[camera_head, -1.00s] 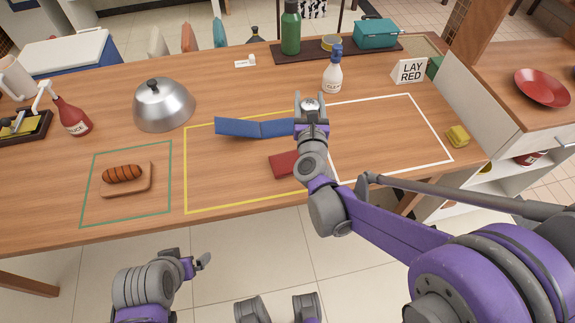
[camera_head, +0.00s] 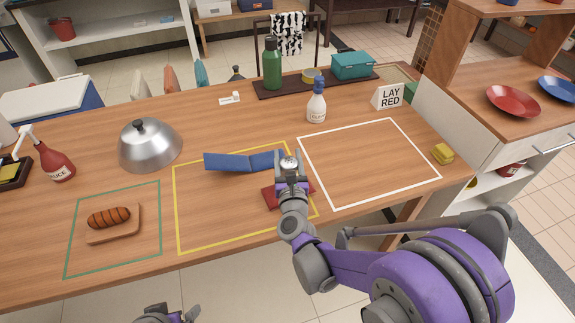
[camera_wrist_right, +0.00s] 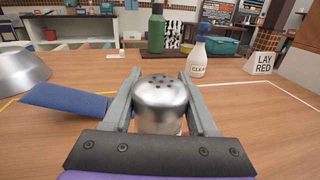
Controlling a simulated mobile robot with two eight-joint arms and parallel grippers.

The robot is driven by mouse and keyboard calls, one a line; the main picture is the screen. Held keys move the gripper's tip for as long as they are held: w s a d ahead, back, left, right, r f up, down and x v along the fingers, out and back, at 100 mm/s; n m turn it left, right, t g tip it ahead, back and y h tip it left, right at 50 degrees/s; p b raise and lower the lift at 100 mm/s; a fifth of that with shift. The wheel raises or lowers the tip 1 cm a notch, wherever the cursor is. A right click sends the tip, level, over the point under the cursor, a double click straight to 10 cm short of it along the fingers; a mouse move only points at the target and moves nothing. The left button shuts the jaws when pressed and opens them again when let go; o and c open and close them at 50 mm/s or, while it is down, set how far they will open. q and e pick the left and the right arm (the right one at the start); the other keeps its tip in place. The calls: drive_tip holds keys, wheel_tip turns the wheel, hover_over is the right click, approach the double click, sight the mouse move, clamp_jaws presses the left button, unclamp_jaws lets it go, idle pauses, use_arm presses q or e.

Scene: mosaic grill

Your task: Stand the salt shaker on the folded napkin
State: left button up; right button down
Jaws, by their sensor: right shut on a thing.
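My right gripper (camera_head: 291,172) is shut on the salt shaker (camera_wrist_right: 160,95), which has a domed silver top with dark holes. It is held upright; its top also shows in the head view (camera_head: 289,162). A flat dark red square (camera_head: 271,198), which looks like the folded napkin, lies on the table right under and behind this gripper, partly hidden by it. Whether the shaker's base touches it is hidden. A bent blue strip (camera_head: 232,163) lies just left of the gripper. My left gripper (camera_head: 185,315) is at the bottom edge, mostly cut off.
A yellow outline surrounds the red and blue pieces; the white outline to the right is empty.

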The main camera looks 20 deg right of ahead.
drive_tip(key=shift+f, duration=1.2)
drive_tip(key=shift+f+b, duration=0.2)
drive_tip(key=shift+b, duration=0.2)
drive_tip(key=shift+c, duration=1)
unclamp_jaws()
drive_tip(key=shift+r, duration=0.15)
